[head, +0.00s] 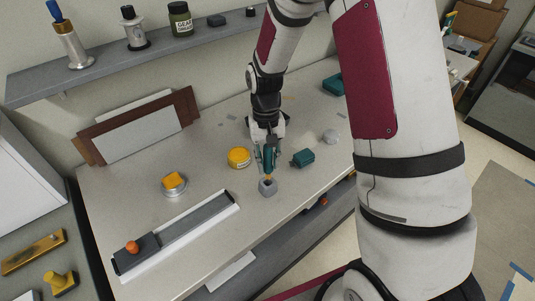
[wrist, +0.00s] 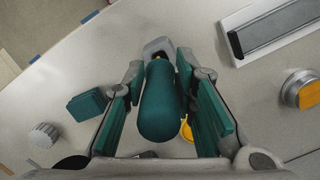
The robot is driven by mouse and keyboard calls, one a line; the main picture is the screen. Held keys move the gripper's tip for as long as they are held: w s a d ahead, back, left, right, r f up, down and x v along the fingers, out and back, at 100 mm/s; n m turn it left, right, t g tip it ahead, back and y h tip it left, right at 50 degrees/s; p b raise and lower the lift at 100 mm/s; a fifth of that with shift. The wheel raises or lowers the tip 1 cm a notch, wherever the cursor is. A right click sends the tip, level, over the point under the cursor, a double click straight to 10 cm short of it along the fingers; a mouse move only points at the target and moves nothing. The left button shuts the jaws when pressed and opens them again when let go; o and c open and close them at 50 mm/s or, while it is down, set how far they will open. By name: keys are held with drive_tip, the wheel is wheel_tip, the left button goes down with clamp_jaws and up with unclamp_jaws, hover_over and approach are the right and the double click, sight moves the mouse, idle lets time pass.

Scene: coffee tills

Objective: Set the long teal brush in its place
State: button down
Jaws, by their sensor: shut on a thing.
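The far end of the brush meets the grey holder (wrist: 157,46) in that view. An orange bit shows at the brush's lower end, at the holder's top. I cannot tell how deep the brush sits in the holder.
A teal block (head: 303,158) stands close right of the holder. A round yellow tin (head: 239,157) is to the left. A grey knob (head: 330,136), a yellow-topped metal piece (head: 174,184) and a sliding rail (head: 185,231) are also on the bench. Bare bench lies between them.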

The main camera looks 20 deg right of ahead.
sight(268, 175)
drive_tip(key=shift+f, duration=0.7)
drive_tip(key=shift+f, duration=0.25)
idle(0.5)
drive_tip(key=shift+f, duration=0.35)
drive_tip(key=shift+f+b, duration=0.35)
drive_tip(key=shift+f, duration=0.3)
drive_tip(key=shift+f, duration=0.35)
drive_tip(key=shift+f, duration=0.85)
drive_tip(key=c, duration=1.2)
unclamp_jaws()
